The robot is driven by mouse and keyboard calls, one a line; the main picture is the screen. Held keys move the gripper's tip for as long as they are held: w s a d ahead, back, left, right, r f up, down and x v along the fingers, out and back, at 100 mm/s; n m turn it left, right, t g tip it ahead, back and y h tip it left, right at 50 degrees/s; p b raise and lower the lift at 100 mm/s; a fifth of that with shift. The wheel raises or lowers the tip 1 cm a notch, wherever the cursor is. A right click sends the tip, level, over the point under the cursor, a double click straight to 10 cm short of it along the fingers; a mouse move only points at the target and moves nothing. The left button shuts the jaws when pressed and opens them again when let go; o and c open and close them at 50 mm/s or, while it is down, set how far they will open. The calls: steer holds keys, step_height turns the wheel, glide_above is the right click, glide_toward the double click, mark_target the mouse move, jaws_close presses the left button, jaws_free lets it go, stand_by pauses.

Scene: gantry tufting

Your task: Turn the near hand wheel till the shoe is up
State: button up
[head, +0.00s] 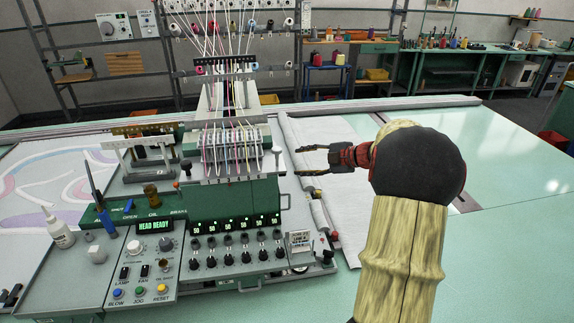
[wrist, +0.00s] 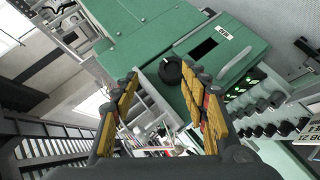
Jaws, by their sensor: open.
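My gripper (head: 298,161) is open and empty in the head view, fingers pointing left, at the right side of the green tufting head (head: 235,200). In the wrist view my gripper (wrist: 160,73) has its two yellow-padded fingers apart. A round black knob (wrist: 171,70), which may be the near hand wheel, shows beyond the fingertips, beside the green housing (wrist: 140,35). No finger clearly touches it. In the head view I cannot make out this wheel for sure. I cannot pick out the shoe or tell its height.
A control panel (head: 150,262) with knobs and coloured buttons stands at the front left. White fabric (head: 340,160) lies right of the head. The green table (head: 500,215) is clear at the right.

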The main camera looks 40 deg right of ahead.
steer(key=w+a+f+y+b, duration=0.1)
steer(key=w+a+f, duration=0.2)
steer(key=w+f, duration=0.1)
steer(key=shift+w+f+n, duration=0.15)
steer(key=shift+w+n, duration=0.15)
steer(key=shift+w, duration=0.25)
steer(key=shift+c, duration=0.8)
steer(key=c, duration=0.7)
